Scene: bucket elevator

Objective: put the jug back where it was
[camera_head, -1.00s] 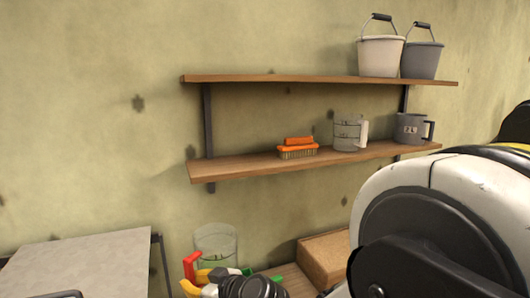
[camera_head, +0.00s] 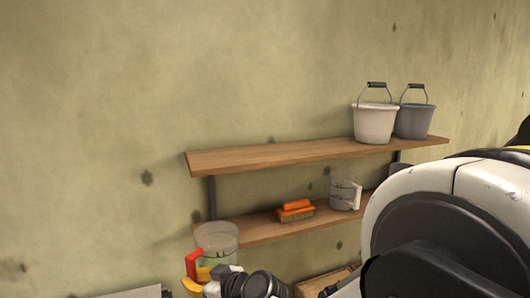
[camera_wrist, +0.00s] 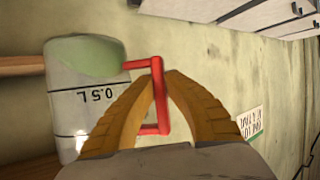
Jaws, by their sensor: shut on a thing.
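The clear jug (camera_head: 217,237) has a red handle (camera_head: 193,264) and something greenish inside. My gripper (camera_head: 205,274), with yellow fingers, is shut on the handle and holds the jug up. In the head view the jug appears in front of the left end of the lower shelf (camera_head: 262,226); whether it touches the shelf I cannot tell. In the wrist view the jug (camera_wrist: 85,95) shows a 0.5 L mark, and the red handle (camera_wrist: 160,95) lies between the fingertips (camera_wrist: 162,85).
An orange brush (camera_head: 296,211) and a clear measuring jug with a white handle (camera_head: 343,195) stand on the lower shelf. The upper shelf (camera_head: 270,155) holds a white bucket (camera_head: 374,124) and a grey bucket (camera_head: 414,121); its left part is bare. My arm hides the right side.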

